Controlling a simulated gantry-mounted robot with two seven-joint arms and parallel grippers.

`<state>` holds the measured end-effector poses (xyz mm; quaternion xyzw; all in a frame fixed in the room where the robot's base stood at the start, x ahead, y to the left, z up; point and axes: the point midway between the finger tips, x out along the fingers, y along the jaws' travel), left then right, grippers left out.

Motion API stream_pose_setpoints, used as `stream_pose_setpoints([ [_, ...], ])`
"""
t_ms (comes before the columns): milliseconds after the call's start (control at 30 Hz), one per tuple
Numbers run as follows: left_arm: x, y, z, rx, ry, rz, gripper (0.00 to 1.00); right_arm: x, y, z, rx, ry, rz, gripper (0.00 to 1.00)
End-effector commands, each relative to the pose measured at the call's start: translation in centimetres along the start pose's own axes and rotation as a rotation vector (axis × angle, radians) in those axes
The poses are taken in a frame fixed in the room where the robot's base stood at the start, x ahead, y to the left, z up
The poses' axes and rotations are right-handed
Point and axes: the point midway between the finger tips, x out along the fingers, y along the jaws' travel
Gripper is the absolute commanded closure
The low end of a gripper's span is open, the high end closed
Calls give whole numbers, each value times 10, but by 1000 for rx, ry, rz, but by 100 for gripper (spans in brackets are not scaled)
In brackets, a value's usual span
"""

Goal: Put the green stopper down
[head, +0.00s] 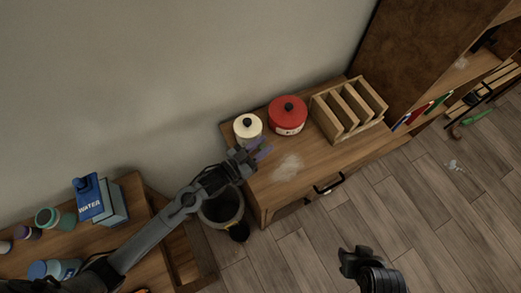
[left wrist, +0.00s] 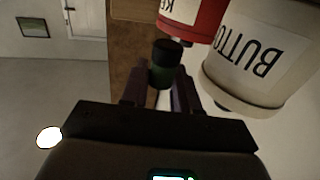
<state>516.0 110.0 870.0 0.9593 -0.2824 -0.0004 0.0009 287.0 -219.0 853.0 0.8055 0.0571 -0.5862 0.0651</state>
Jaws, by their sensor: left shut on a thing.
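The green stopper (left wrist: 162,72), dark green with a blackish top, is between the fingers of my left gripper (left wrist: 160,90) in the left wrist view. The gripper is shut on it. In the head view my left gripper (head: 262,150) hangs over the left part of the wooden cabinet top (head: 270,188), in front of a cream canister. I cannot make out the stopper in that view. A dark part of my right arm (head: 372,270) shows at the bottom; its fingers cannot be made out clearly.
The cream canister (head: 247,128), a red pot (head: 287,115) and a wooden rack (head: 348,108) stand along the cabinet's back. A pale smudge (head: 287,167) marks its clear front. A bin (head: 221,208) stands left of it. A blue water box (head: 100,200) stands on the left table.

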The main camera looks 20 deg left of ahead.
Motion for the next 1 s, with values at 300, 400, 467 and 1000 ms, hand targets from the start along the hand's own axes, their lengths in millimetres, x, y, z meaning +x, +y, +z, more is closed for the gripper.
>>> stream_pose_setpoints([
  [300, 1, -11, 12, -1, 0, 0, 98, 4, 0, 1, 0, 0, 1, 57],
  [400, 1, -11, 25, -1, -2, 0, 98, 8, 0, 2, 1, 1, 0, 57],
  [467, 1, -11, 32, -1, -1, 0, 98, 10, -1, 3, 2, 1, -1, 57],
  [1000, 1, -11, 50, 0, 1, -1, 98, 15, -2, 4, 9, 2, -6, 57],
])
